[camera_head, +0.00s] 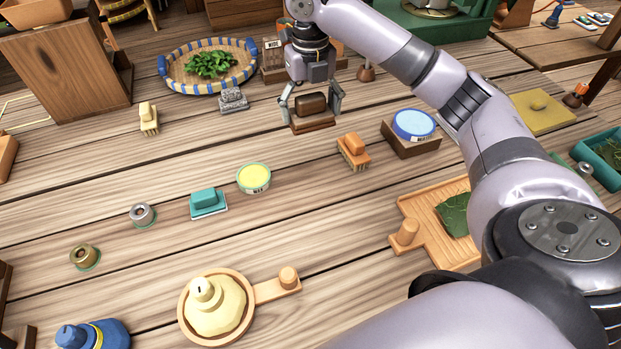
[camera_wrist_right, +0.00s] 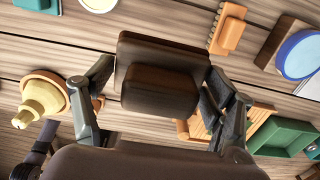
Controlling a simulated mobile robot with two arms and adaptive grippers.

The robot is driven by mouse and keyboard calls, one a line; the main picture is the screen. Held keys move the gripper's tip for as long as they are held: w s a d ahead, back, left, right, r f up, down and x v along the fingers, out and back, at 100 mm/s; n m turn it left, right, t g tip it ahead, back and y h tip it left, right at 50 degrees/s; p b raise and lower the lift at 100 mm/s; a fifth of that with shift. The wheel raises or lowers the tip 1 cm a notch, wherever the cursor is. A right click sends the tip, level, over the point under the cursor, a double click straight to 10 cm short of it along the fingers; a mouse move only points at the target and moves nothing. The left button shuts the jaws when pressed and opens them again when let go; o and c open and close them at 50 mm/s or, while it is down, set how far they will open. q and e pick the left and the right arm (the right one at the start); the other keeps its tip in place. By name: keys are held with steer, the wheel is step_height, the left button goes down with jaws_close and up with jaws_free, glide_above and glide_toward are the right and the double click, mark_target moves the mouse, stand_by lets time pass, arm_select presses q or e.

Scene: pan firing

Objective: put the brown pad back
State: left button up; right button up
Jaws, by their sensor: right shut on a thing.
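The brown pad (camera_head: 312,107) is a dark brown block with a raised grip on a flat base. My right gripper (camera_head: 311,100) is shut on it, with a finger on each side of the grip. In the head view it is near the back middle of the table, in front of a small wooden box; I cannot tell whether its base touches the table. In the right wrist view the pad (camera_wrist_right: 160,90) fills the middle between the two fingers (camera_wrist_right: 158,100). My left gripper is not in view.
An orange pad (camera_head: 354,150), a teal pad (camera_head: 208,202), a cream pad (camera_head: 148,118) and a grey block (camera_head: 233,100) stand around. A blue-lidded tin (camera_head: 414,124) sits on a brown block at right. A basket of leaves (camera_head: 163,72) is at back left. Bare planks lie between.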

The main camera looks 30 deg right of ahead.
steer(key=p, duration=0.1)
glide_above(311, 180)
step_height(311, 180, down, 16)
steer(key=shift+a, duration=0.1)
step_height(311, 180, down, 3)
steer(key=shift+f+p, duration=0.1)
steer(key=shift+p, duration=0.75)
steer(key=shift+f, duration=0.2)
steer(key=shift+f, duration=0.3)
steer(key=o, duration=2)
steer(key=shift+c, duration=0.2)
